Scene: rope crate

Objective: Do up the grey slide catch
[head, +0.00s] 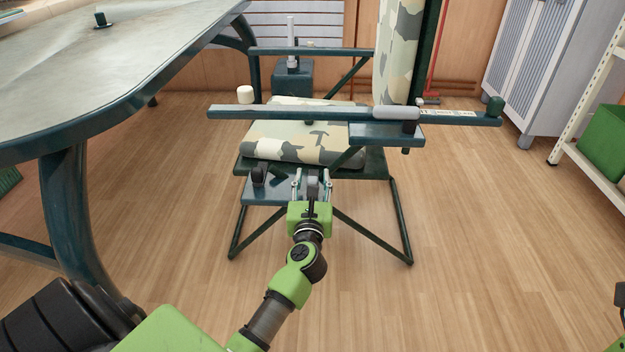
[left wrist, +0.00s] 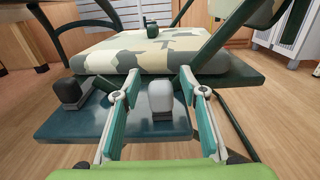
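The grey slide catch appears to be the rounded grey knob (left wrist: 161,97) on the dark blue plate (left wrist: 60,125) below the camouflage seat. In the head view the grey knob (head: 313,186) is partly hidden by my gripper. A similar black knob (left wrist: 70,92) stands to its left on the plate. My left gripper (head: 312,180) is open at the plate. In the left wrist view its two fingers (left wrist: 160,84) stand on either side of the grey knob, with a gap on each side.
The camouflage seat (head: 290,138) lies just behind the plate. A long blue bar (head: 300,111) with a light grey sleeve (head: 396,112) crosses above the seat. A large table (head: 120,70) stands at left. A shelf with a green bin (head: 605,140) stands at right. The floor in front is clear.

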